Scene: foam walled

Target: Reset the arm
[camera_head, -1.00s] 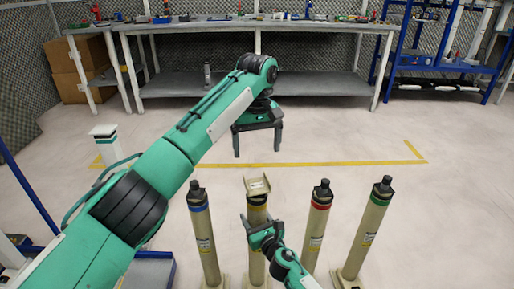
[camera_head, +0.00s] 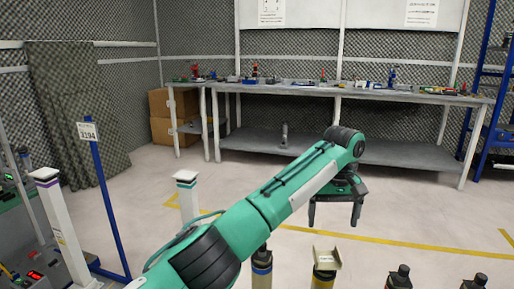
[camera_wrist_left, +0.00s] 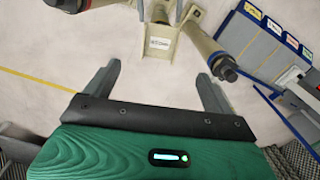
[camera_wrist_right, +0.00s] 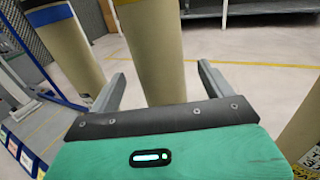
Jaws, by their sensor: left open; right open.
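My left arm reaches across the head view from the lower left. Its gripper (camera_head: 336,212) hangs open and empty, pointing down over the floor, behind the row of posts. In the left wrist view the left gripper (camera_wrist_left: 158,85) has its fingers wide apart, with floor between them and a labelled beige holder (camera_wrist_left: 160,42) beyond. My right gripper is out of the head view. In the right wrist view the right gripper (camera_wrist_right: 160,85) is open, and a beige post (camera_wrist_right: 152,50) shows beyond and between its fingers. I cannot tell whether it touches.
A white post (camera_head: 188,196) and a blue pole (camera_head: 108,205) stand left.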

